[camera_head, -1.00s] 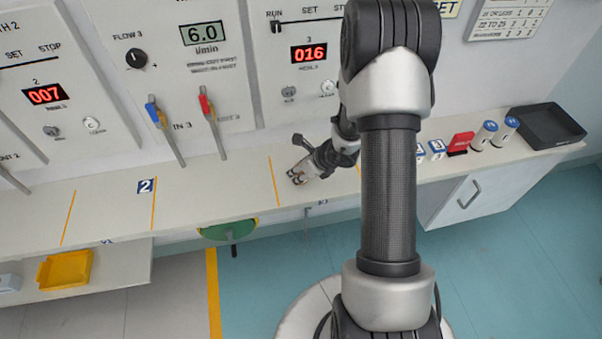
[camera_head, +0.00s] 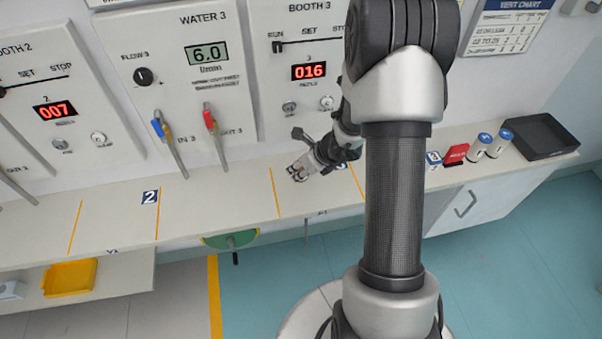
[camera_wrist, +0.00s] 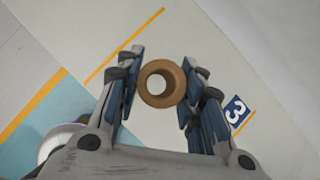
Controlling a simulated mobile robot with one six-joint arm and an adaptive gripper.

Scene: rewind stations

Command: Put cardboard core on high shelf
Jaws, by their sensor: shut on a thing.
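The cardboard core (camera_wrist: 147,94) is a short brown ring with an open centre, seen end-on in the wrist view. My gripper (camera_wrist: 159,84) has its two blue-padded fingers on either side of the core and is shut on it. In the head view my gripper (camera_head: 297,172) is small, over the white counter near an orange line, and the core cannot be made out there. The counter's pale surface shows behind the core in the wrist view. I cannot tell which surface is the high shelf.
The long white counter (camera_head: 215,200) runs below the control panels. Levers with blue (camera_head: 158,128) and red (camera_head: 209,120) handles stick out above it. A black tray (camera_head: 541,137), a red block (camera_head: 454,154) and white cylinders stand at the right. A yellow bin (camera_head: 70,277) sits on a lower shelf.

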